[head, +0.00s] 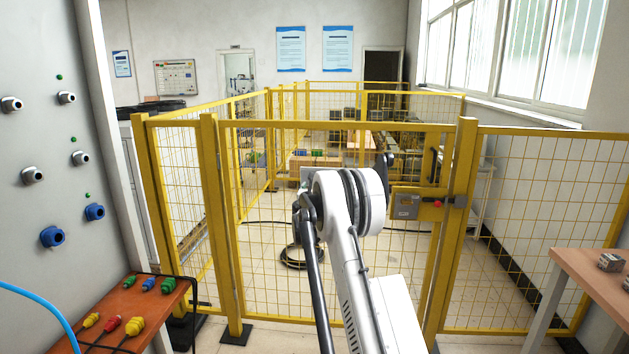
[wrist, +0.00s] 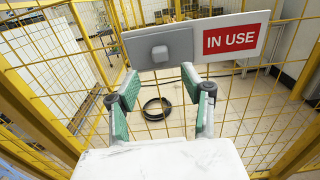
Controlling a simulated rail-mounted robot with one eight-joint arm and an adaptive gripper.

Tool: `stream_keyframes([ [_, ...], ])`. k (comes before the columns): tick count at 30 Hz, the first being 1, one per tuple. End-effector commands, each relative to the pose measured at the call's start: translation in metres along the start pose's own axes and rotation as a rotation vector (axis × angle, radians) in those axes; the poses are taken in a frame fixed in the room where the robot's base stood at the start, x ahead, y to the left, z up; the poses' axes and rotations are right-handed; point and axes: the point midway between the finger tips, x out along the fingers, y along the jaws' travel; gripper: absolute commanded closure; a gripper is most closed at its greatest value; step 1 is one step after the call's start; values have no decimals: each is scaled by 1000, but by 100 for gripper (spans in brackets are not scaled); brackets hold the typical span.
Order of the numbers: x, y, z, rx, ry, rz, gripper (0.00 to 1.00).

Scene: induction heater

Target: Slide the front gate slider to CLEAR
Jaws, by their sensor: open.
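In the wrist view, the gate slider shows as a grey plate (wrist: 192,42) with a small square grey knob (wrist: 160,53). A red sign reading "IN USE" (wrist: 232,40) shows to the right of the knob. My gripper (wrist: 160,82) is open and empty, its two green-padded fingers spread on either side below the knob in the picture. No contact with the knob shows. In the head view, my white arm reaches to the yellow front gate (head: 345,125) and hides the slider and most of my gripper.
A grey lock box (head: 406,206) with a red knob (head: 438,203) is on the gate's right side. An orange table (head: 160,318) with coloured connectors stands at the lower left, a wooden table (head: 590,275) at the right. A black cable coil (wrist: 157,108) lies on the floor beyond the mesh.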

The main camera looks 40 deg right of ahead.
Motion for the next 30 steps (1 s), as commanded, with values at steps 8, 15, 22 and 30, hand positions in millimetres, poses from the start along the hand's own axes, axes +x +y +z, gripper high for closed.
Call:
stream_keyframes([
  [8,45,0,0,1,0,-1,57],
  [15,75,0,0,2,0,-1,57],
  [22,91,0,0,2,0,0,57],
  [30,95,0,0,2,0,0,57],
])
